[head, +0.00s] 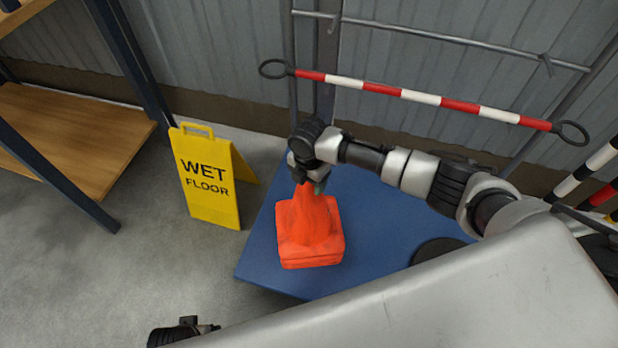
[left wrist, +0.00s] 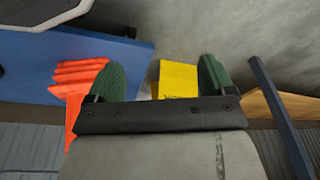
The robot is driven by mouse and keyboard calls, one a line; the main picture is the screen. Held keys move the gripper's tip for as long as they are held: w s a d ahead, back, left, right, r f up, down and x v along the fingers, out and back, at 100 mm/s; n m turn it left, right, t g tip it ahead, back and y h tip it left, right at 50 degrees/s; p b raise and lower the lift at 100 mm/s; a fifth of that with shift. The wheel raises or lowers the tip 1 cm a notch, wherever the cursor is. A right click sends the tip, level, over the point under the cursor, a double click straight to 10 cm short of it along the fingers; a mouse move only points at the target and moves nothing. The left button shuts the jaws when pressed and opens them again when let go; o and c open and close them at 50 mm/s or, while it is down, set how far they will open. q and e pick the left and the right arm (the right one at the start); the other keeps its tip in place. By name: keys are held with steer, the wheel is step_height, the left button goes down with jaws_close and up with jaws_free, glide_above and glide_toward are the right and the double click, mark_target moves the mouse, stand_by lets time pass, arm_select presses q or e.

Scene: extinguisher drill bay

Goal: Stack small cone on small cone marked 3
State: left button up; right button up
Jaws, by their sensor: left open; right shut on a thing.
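Orange small cones (head: 310,235) stand nested in one upright stack on the blue platform (head: 375,240); their layered square bases also show in the left wrist view (left wrist: 80,80). No number 3 is readable, so I cannot tell which cone is the marked one. My right gripper (head: 314,188) is shut on the tip of the top small cone, whose base rests on the base below. The gripper hides the tip. My left gripper (left wrist: 162,80) is open and empty, its green fingers apart; only a dark part of that arm shows at the head view's bottom edge.
A yellow wet floor sign (head: 208,180) stands left of the platform, with a wooden shelf (head: 75,135) farther left. A red and white bar (head: 420,97) hangs on the rack behind. A black disc (head: 435,250) lies right of the cones. Grey floor is clear at front left.

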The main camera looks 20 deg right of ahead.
steer(key=shift+f+b, duration=0.5)
steer(key=shift+f, duration=0.3)
steer(key=o, duration=1.1)
steer(key=shift+o, duration=1.3)
arm_select(q)
steer(key=r, duration=0.3)
steer(key=shift+w+r, duration=0.3)
steer(key=shift+r, duration=0.05)
arm_select(e)
steer(key=shift+o, duration=0.2)
arm_select(q)
step_height(320, 180, down, 9)
steer(key=s+p, duration=0.2)
steer(key=shift+s+a+r+p, duration=0.15)
steer(key=shift+s+p, duration=0.2)
steer(key=shift+p, duration=0.05)
arm_select(e)
step_height(320, 180, up, 11)
